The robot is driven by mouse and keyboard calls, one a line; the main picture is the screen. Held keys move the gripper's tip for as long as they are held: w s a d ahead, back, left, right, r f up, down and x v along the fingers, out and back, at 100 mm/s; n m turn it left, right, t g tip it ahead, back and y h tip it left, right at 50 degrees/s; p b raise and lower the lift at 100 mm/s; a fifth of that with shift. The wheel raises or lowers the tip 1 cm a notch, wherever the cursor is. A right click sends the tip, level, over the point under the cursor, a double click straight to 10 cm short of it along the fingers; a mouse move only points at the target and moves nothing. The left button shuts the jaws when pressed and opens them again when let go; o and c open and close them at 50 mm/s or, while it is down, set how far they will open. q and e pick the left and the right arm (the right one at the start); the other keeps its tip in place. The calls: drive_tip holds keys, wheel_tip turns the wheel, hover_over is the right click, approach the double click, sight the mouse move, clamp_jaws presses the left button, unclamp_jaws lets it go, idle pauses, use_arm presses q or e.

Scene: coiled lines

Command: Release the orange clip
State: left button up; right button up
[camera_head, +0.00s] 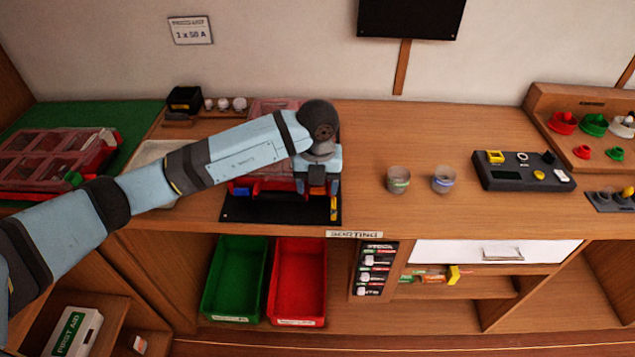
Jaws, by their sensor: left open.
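A red case with a clear lid (262,186) stands on a black mat (265,212) at the middle of the bench. My left arm reaches across it from the left, and the wrist hides much of the case. My left gripper (318,193) points down at the case's front right corner and is open. A small orange patch, seemingly the orange clip (317,190), shows between the fingers. I cannot tell whether the fingers touch it or whether it is fastened. A blue clip (241,191) shows at the case's front left. My right gripper is out of view.
A second clear-lidded red case (55,155) lies on a green mat at the left. Two cups (398,180) and a black device (522,172) stand to the right. A green bin (235,280) and a red bin (298,282) sit below the bench.

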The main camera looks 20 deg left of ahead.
use_arm(q)
drive_tip(key=c, duration=0.9)
drive_tip(key=b, duration=0.1)
drive_tip(key=f+t+b, duration=0.1)
drive_tip(key=shift+s+d+t+b, duration=0.1)
drive_tip(key=shift+s+t+b, duration=0.2)
drive_tip(key=shift+s, duration=0.05)
drive_tip(key=shift+c, duration=0.2)
drive_tip(key=shift+s+t+y, duration=0.15)
drive_tip(key=shift+t+y, duration=0.15)
drive_tip(key=shift+r+b, duration=0.15)
drive_tip(key=shift+b, duration=0.15)
drive_tip(key=o, duration=0.9)
drive_tip(key=shift+o, duration=0.2)
drive_tip(key=shift+r, duration=0.1)
